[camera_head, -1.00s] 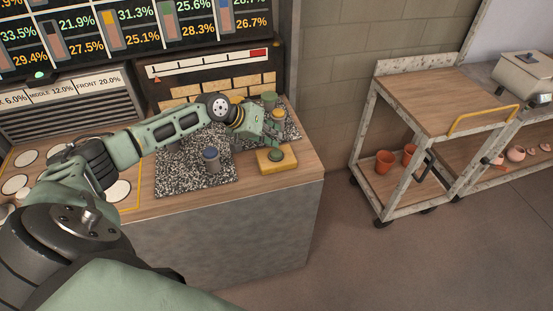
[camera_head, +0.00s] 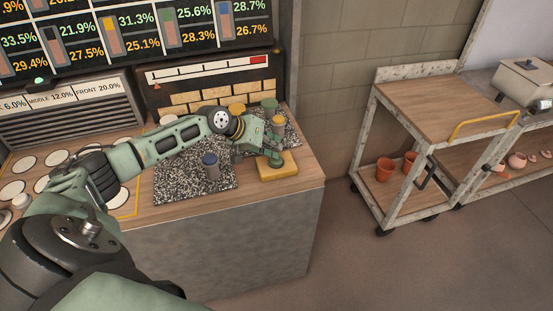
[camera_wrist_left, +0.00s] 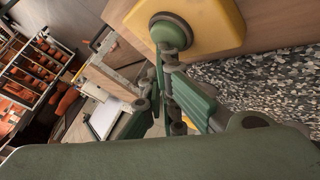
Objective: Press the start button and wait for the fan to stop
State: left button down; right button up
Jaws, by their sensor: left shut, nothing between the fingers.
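The start button sits on a yellow box (camera_head: 283,170) near the counter's right front corner. Its round green-grey cap (camera_wrist_left: 172,30) shows in the left wrist view, on the yellow box (camera_wrist_left: 222,22). My left gripper (camera_head: 270,154) is shut and empty, pointing down over the button. In the left wrist view its fingertips (camera_wrist_left: 170,48) overlap the cap's near edge and appear to touch it. I cannot tell whether the cap is pressed in. In the head view the gripper hides most of the button. I can make out no fan. My right gripper is not in view.
A gauge panel (camera_head: 208,72) and percentage displays rise behind the counter. A cart (camera_head: 435,102) stands right, across open floor.

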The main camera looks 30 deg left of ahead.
pick_arm(q)
jog(key=shift+f, duration=0.2)
dwell(0.5)
jog(key=shift+f, duration=0.25)
jog(key=shift+s+d+f+b, duration=0.1)
jog(key=shift+s+f+b, duration=0.15)
jog(key=shift+f, duration=0.2)
jog(key=shift+s+d+f+b, duration=0.1)
jog(key=shift+f+b, duration=0.2)
jog(key=shift+f, duration=0.1)
jog(key=shift+w+f, duration=0.1)
jog(key=shift+f, duration=0.1)
dwell(0.3)
jog(key=shift+w+a+r, duration=0.1)
jog(key=shift+w+r, duration=0.1)
jog(key=shift+r, duration=0.1)
jog(key=shift+w+a+r+p, duration=0.15)
jog(key=shift+r+p, duration=0.3)
jog(key=shift+r, duration=0.25)
jog(key=shift+s+a+r+p, duration=0.1)
jog(key=shift+r+p, duration=0.3)
jog(key=shift+r, duration=0.25)
jog(key=shift+w, duration=0.1)
